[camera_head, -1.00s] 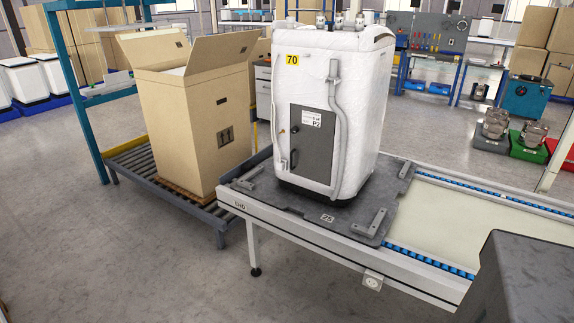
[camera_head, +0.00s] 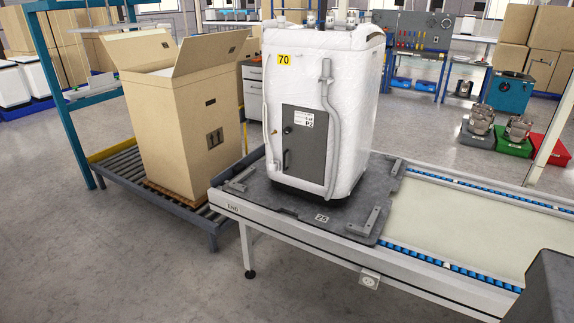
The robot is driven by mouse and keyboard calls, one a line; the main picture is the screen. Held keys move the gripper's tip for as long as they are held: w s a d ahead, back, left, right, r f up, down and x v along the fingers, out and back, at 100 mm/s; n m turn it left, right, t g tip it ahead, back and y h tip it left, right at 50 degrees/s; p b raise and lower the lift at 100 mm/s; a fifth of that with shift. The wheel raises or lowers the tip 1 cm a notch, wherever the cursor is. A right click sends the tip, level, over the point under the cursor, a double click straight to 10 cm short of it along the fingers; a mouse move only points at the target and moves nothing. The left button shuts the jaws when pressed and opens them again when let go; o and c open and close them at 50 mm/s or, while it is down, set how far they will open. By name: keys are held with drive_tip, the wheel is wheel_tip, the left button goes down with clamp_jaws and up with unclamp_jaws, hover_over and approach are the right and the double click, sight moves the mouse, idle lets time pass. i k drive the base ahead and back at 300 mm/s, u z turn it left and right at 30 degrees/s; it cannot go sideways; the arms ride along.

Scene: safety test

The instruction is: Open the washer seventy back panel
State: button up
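The white washer (camera_head: 347,100) stands upright on a dark pallet plate on the conveyor. A yellow label (camera_head: 285,59) on it reads 70. The dark grey back panel (camera_head: 306,150) is on the washer's near face and looks closed. A grey hose (camera_head: 334,125) runs down the washer just right of the panel. My gripper is not in view.
The conveyor (camera_head: 455,225) extends right from the washer. An open cardboard box (camera_head: 185,125) stands on a roller conveyor to the left, beside a teal frame (camera_head: 70,110). A dark grey block (camera_head: 550,285) fills the lower right corner. Floor (camera_head: 130,265) at front left is clear.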

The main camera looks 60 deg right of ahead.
sight(304, 149)
drive_tip(key=i, duration=1)
drive_tip(key=z, duration=0.05)
